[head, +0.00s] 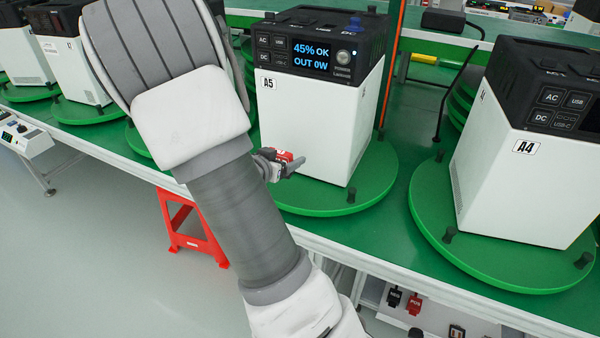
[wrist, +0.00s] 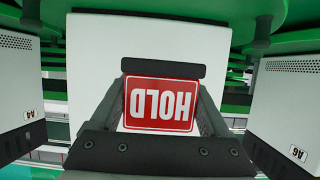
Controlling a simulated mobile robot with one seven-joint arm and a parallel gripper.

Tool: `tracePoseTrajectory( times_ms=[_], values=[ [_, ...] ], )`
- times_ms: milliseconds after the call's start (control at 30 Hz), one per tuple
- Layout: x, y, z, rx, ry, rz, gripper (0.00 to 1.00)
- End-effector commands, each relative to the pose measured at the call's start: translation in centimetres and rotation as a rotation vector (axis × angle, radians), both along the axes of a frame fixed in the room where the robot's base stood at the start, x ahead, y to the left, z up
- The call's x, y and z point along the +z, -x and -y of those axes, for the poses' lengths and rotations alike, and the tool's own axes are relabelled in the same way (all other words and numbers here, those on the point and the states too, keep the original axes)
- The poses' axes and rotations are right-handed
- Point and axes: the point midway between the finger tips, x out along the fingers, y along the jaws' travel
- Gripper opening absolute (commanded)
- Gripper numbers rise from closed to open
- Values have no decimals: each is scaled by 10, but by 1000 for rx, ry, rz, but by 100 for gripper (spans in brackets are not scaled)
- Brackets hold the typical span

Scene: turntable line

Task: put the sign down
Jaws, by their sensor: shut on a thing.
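The red HOLD sign (wrist: 160,104) with white lettering shows upside down in the wrist view, between the fingers of my gripper (wrist: 162,118). A dark bar lies along its edge, in front of a white case face. In the head view the sign is a small red patch (head: 284,156) at my gripper (head: 276,166), in front of the lower white side of unit A5 (head: 310,122). My gripper is shut on the sign. Whether the sign touches A5 or the turntable is unclear. My arm hides part of the gripper and A5's left side.
A5 stands on a green turntable (head: 335,200) with dark pegs at its rim. Unit A4 (head: 515,170) stands on another turntable at right. More units stand at left. A red stool (head: 190,235) is under the line. Part of A5's turntable in front is bare.

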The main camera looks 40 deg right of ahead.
Motion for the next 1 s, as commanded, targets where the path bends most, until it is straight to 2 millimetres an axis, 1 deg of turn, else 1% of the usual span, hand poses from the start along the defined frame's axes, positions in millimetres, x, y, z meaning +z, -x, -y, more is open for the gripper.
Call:
tracePoseTrajectory(
  times_ms=[33, 100, 333, 500, 567, 767, 933, 967, 1000],
  values=[
    [-16, 1, 1, 0, 2, -4, 20],
    [-26, 0, 1, -1, 2, -3, 20],
    [-43, 0, 0, 2, 2, -2, 20],
    [-68, 0, 0, 1, 1, -3, 20],
    [-72, 0, 0, 2, 1, -1, 20],
    [-71, -1, 0, 2, 2, 1, 20],
    [-76, 0, 0, 2, 1, 0, 20],
    [-75, 0, 0, 2, 1, 0, 83],
    [-74, -1, 0, 2, 1, 0, 90]
  ],
)
